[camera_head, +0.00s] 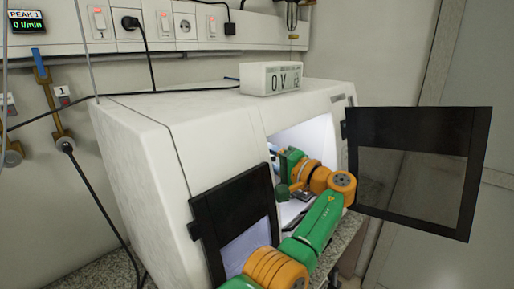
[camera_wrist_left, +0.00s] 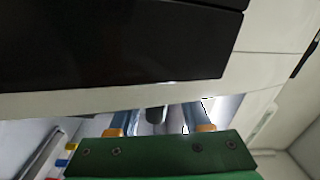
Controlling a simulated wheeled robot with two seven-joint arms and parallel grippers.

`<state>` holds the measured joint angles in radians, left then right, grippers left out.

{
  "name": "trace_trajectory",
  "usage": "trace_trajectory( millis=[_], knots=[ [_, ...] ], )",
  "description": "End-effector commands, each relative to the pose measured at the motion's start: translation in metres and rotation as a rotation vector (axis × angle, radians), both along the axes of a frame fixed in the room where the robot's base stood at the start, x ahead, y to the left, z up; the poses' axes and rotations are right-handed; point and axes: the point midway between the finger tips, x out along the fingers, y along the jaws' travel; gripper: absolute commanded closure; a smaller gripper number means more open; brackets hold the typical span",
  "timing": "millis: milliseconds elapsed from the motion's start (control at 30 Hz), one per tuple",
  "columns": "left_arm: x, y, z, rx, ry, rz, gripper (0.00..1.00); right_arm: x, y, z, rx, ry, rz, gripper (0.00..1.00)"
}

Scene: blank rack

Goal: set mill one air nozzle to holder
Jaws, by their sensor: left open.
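A white mill housing (camera_head: 150,140) stands in the head view, with a lit front opening (camera_head: 312,133). My green and orange left arm reaches into this opening. Its gripper (camera_head: 275,153) is just inside, with the fingertips mostly hidden. In the left wrist view, the gripper (camera_wrist_left: 158,110) is open, its two blue fingers apart. A dark rounded piece (camera_wrist_left: 155,115) shows between the fingers; I cannot tell whether it is the air nozzle or its holder, or whether it is touched. I cannot clearly make out the nozzle in the head view. My right gripper is out of view.
A dark framed door (camera_head: 418,128) stands open at the right; another dark panel (camera_head: 205,222) is left of my arm. A display box (camera_head: 271,79) sits on top. On the left wall are a blue-handled brown fitting (camera_head: 40,70), a label 1 (camera_head: 63,95) and hanging black hoses.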

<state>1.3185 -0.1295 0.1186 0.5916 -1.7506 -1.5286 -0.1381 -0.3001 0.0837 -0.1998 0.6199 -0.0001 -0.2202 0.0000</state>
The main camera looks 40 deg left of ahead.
Motion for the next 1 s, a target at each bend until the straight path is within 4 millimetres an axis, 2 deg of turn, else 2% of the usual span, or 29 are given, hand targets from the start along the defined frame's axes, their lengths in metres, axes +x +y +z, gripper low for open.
trace_trajectory(
  millis=[233,267,400,433,1000],
  knots=[
    [0.0003,0.0025,-0.0011,-0.001,0.0,-0.001,0.52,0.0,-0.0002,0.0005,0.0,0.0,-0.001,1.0],
    [0.0004,0.0025,-0.0011,-0.001,0.0,-0.001,0.57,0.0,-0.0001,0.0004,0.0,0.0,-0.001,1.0],
    [0.0005,0.0023,-0.001,-0.001,0.0,-0.001,0.95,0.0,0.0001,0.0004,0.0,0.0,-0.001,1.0],
    [0.0005,0.0022,-0.0008,0.0,0.0,-0.002,1.0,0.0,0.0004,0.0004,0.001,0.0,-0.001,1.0],
    [0.0007,0.0019,0.0028,0.005,-0.007,-0.003,1.0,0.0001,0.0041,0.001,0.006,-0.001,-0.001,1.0]
  ],
)
